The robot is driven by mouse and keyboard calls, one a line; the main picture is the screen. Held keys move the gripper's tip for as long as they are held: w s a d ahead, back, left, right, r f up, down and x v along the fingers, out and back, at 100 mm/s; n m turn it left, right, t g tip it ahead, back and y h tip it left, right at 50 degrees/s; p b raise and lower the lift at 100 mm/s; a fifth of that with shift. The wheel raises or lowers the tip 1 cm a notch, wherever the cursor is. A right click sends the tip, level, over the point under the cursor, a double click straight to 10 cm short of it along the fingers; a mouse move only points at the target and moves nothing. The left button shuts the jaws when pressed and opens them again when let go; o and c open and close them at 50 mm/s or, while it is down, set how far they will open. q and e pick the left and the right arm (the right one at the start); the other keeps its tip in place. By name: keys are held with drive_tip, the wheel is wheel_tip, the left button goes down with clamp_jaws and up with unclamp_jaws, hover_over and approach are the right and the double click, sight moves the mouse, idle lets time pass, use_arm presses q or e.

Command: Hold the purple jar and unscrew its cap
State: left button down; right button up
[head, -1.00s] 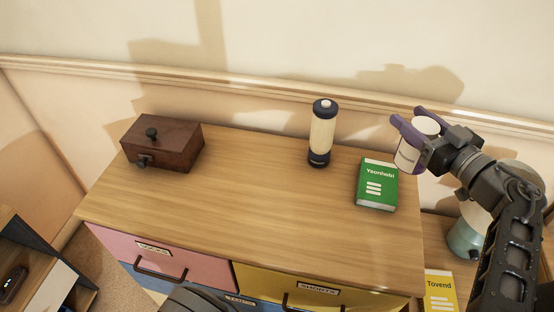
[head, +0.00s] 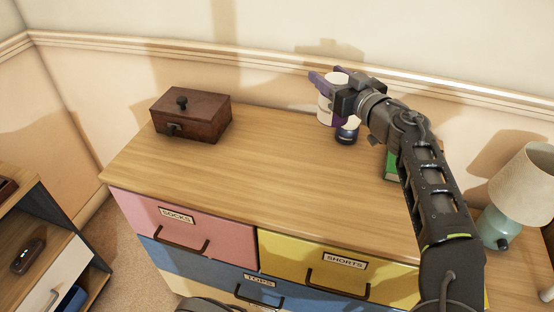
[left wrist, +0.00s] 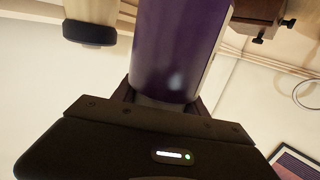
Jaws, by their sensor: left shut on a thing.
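My right gripper is not in view.
A brown wooden box (head: 192,116) sits at the left of the dresser top (head: 250,165). A green book (head: 391,165) is partly behind my arm. A lamp (head: 525,180) stands at right.

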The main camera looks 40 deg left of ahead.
use_arm(q)
drive_tip(key=s+a+f+m+t+h+b, duration=0.1)
drive_tip(key=a+m+t+h+b, duration=0.1)
drive_tip(key=a, duration=0.4)
drive_tip(key=s+a+f+m+t+h+b, duration=0.1)
drive_tip(key=a+f+m+t+h+b, duration=0.1)
drive_tip(key=a+m+t+h, duration=0.2)
drive_tip(key=shift+s+a+f+t, duration=0.2)
drive_tip(key=shift+s+a+t, duration=0.2)
drive_tip(key=shift+a, duration=0.7)
drive_tip(key=shift+f+b, duration=0.85)
drive_tip(key=shift+f, duration=2.1)
drive_tip(key=shift+f+b, duration=0.65)
drive_tip(key=shift+f, duration=1.4)
drive_tip(key=shift+f, duration=0.15)
